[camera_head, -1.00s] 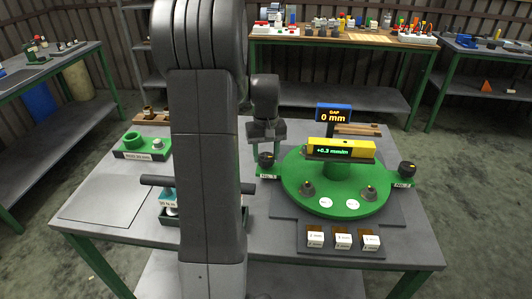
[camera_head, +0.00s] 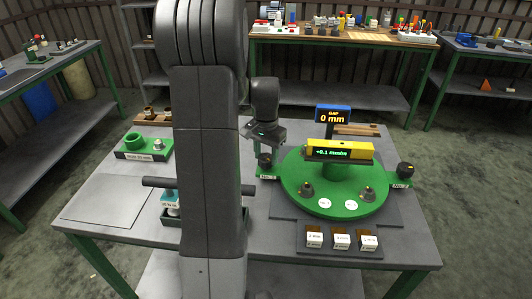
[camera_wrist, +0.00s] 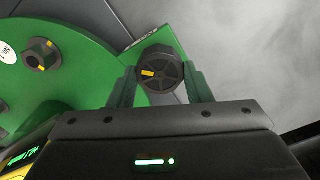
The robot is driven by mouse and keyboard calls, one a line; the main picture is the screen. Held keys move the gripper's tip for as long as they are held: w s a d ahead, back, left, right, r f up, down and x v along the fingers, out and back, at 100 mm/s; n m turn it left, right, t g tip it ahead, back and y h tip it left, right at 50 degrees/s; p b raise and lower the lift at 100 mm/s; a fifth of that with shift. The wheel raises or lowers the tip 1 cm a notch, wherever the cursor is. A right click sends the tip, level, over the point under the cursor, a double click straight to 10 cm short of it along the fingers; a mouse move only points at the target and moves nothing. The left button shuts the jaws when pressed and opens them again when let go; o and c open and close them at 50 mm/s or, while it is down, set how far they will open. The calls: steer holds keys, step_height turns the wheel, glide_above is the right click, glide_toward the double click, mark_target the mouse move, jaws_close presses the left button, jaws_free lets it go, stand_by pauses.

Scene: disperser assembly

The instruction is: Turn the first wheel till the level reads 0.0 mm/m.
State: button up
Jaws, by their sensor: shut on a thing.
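The first wheel (camera_head: 266,161), a dark knob, stands on a green tab at the left of the green round plate (camera_head: 290,184). In the wrist view the wheel (camera_wrist: 160,88) shows its spoked end and a yellow mark at the left. My gripper (camera_head: 264,150) is shut on it from above, one finger on each side. The yellow level (camera_head: 364,151) lies across the top of the plate's middle. Its display reads +0.1 mm/m. A corner of the level also shows at the lower left of the wrist view.
A second dark wheel (camera_head: 405,170) stands at the plate's right. A blue display (camera_head: 334,107) behind reads GAP 0 mm. Small white blocks (camera_head: 342,240) stand in front. A green fixture (camera_head: 136,147) and bare table lie to the left.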

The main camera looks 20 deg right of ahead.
mark_target(266, 157)
steer(key=m, duration=0.5)
steer(key=shift+m, duration=0.4)
stand_by(0.4)
steer(key=o, duration=1)
steer(key=shift+r, duration=0.1)
step_height(266, 157, up, 14)
steer(key=shift+f, duration=0.3)
step_height(266, 157, down, 14)
steer(key=shift+r, duration=0.15)
